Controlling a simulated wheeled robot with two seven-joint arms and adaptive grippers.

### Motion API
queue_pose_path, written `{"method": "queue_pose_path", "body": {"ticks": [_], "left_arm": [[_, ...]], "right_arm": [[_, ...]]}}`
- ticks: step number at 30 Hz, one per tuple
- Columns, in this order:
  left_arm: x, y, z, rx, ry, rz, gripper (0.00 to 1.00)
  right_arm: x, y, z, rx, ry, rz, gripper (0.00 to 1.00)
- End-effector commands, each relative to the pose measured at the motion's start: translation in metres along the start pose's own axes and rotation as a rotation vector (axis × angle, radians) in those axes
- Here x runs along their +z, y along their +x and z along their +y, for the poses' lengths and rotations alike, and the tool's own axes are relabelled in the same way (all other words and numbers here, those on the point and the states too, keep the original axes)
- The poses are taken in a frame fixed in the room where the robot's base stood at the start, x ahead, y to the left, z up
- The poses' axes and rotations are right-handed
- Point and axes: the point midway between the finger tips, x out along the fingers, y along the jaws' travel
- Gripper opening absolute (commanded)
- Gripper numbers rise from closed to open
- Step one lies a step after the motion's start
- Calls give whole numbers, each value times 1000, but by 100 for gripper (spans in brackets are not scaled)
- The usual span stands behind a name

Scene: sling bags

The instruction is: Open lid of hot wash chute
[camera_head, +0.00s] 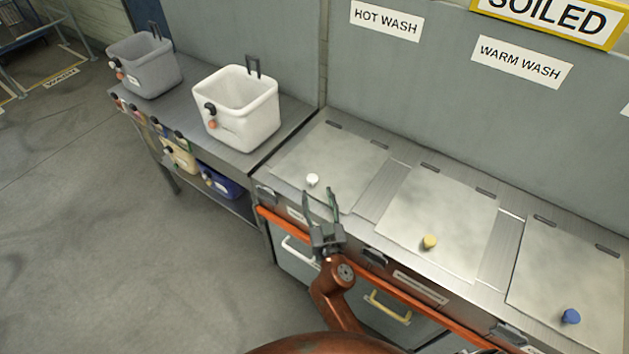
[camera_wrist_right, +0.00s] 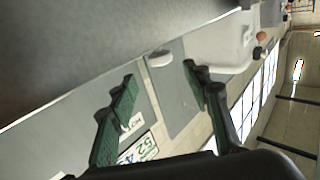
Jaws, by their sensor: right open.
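The hot wash lid (camera_head: 330,155) is a flat metal plate lying shut on the counter below the HOT WASH sign (camera_head: 387,20). Its white knob (camera_head: 312,180) stands near the front edge. My right gripper (camera_head: 319,191) is open and empty, just in front of the knob, with its fingers pointing toward the lid. My left gripper is not in view.
The warm wash lid (camera_head: 440,215) with a yellow knob and a third lid (camera_head: 570,265) with a blue knob lie shut to the right. A white bin (camera_head: 240,110) and a grey bin (camera_head: 145,62) stand on the left bench. An orange rail (camera_head: 390,290) runs along the counter front.

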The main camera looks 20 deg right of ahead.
Motion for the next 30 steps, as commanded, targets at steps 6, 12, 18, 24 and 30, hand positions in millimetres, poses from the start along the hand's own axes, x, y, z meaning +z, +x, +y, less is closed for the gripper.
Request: {"method": "queue_pose_path", "body": {"ticks": [6,12,18,24,30], "left_arm": [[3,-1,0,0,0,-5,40],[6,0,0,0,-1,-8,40],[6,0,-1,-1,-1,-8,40],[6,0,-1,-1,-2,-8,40],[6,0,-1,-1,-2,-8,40]], "right_arm": [[-1,37,-1,-4,-4,3,44],[0,59,-1,-4,-3,1,44],[0,65,-1,-4,-2,0,44],[0,65,-1,-4,-2,0,42],[0,65,-2,-5,-2,0,29]]}}
